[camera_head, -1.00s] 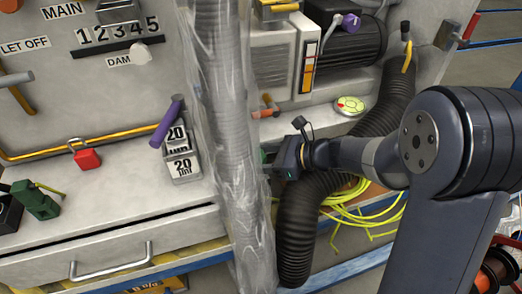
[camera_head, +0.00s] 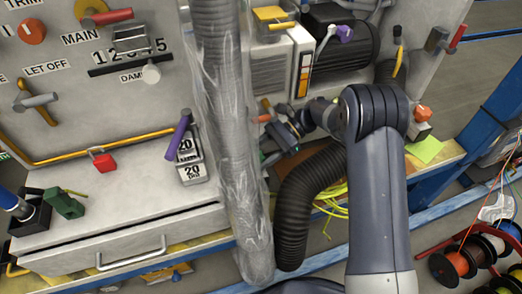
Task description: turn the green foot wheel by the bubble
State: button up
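My gripper (camera_head: 281,143) is small and dark in the head view, at the far end of my arm, just right of the plastic-wrapped pipe. Its fingers are too small and overlapped to tell whether they are open. A small green piece (camera_head: 269,158) shows beside the wrapped pipe, close to the gripper; I cannot tell whether it is the foot wheel or whether the gripper touches it. The round yellow-green disc with a red mark, possibly the bubble, is not visible now; my arm covers that part of the ledge.
The wrapped pipe (camera_head: 232,150) stands left of my gripper. A black corrugated hose (camera_head: 295,215) curves below it. A motor (camera_head: 345,48) sits behind. Weights (camera_head: 190,162) and a red padlock (camera_head: 103,161) are on the bench at left. Cable spools (camera_head: 470,255) stand at lower right.

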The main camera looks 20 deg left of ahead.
jog(key=shift+n+g+h, duration=0.4)
jog(key=shift+n, duration=0.1)
jog(key=o, duration=0.9)
jog(key=shift+o, duration=0.2)
jog(key=shift+w, duration=0.1)
jog(key=p+v, duration=0.1)
jog(key=v, duration=0.6)
jog(key=shift+w, duration=0.15)
jog(key=shift+d+r, duration=0.1)
